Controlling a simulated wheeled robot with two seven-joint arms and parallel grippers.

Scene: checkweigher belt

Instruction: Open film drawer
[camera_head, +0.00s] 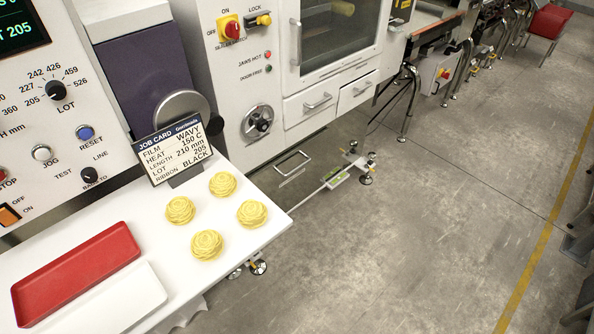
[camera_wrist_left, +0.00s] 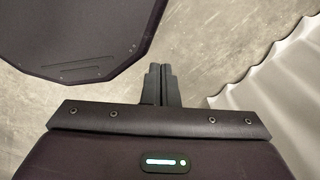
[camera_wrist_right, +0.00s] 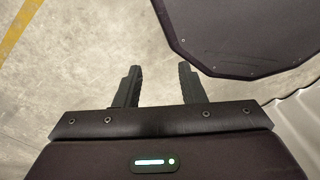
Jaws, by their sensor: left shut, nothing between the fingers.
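The white machine (camera_head: 237,73) in the head view has two drawer fronts under its window. The left drawer front (camera_head: 299,114) and the right drawer front (camera_head: 346,101) each bear a bar handle and look closed. A lower metal handle (camera_head: 292,161) shows near the machine's base. I cannot read which one is the film drawer. My left gripper (camera_wrist_left: 161,68) is shut and empty over the floor in the left wrist view. My right gripper (camera_wrist_right: 158,72) is open and empty over the floor in the right wrist view. Neither gripper shows in the head view.
A white table (camera_head: 258,243) at the lower left holds several yellow noodle nests, a red tray (camera_head: 78,271) and a job card (camera_head: 177,146). A control panel (camera_head: 50,120) stands at the left. The concrete floor (camera_head: 430,220) to the right is clear.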

